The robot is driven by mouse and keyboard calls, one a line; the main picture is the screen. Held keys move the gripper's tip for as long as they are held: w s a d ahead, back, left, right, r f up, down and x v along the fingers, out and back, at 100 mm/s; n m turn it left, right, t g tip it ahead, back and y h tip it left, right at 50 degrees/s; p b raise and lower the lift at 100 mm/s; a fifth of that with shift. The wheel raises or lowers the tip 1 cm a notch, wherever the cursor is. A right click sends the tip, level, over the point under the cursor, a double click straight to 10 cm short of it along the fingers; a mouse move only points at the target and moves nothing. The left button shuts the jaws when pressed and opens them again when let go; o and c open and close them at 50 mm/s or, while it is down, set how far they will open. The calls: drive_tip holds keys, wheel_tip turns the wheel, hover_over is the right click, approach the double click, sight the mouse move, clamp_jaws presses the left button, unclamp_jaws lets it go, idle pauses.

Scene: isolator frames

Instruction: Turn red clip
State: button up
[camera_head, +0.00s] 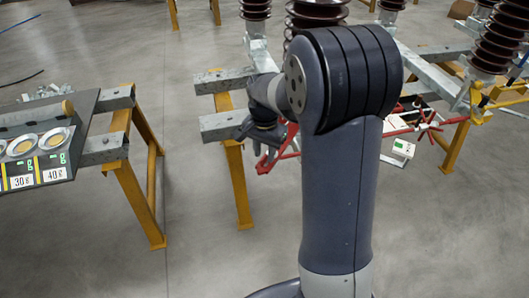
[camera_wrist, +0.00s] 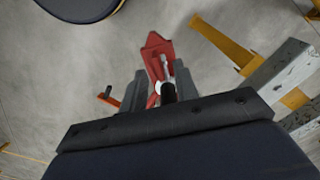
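The red clip (camera_wrist: 157,50) shows in the wrist view, its pointed red end beyond my fingertips and a grey rod along its middle. My gripper (camera_wrist: 160,82) has its two grey fingers apart, one on each side of the clip's near part. I cannot see clear contact between the fingers and the clip. A short black cylinder lies between the fingers, close to the right one. In the head view, my gripper (camera_head: 264,134) points down beside the red clip (camera_head: 268,162), by the end of a grey beam. My arm hides much of the area to the right.
Grey metal beams (camera_head: 222,124) on yellow legs (camera_head: 238,185) stand close to my gripper. Brown ribbed insulators (camera_head: 498,45) rise behind. A dark panel with round dishes (camera_head: 60,172) is at left. Bare floor (camera_head: 205,225) lies between the two stands.

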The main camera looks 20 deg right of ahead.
sight(265, 156)
wheel_tip(265, 156, up, 10)
idle(0.4)
wheel_tip(265, 156, down, 11)
drive_tip(key=shift+r, duration=0.1)
idle(0.5)
idle(0.4)
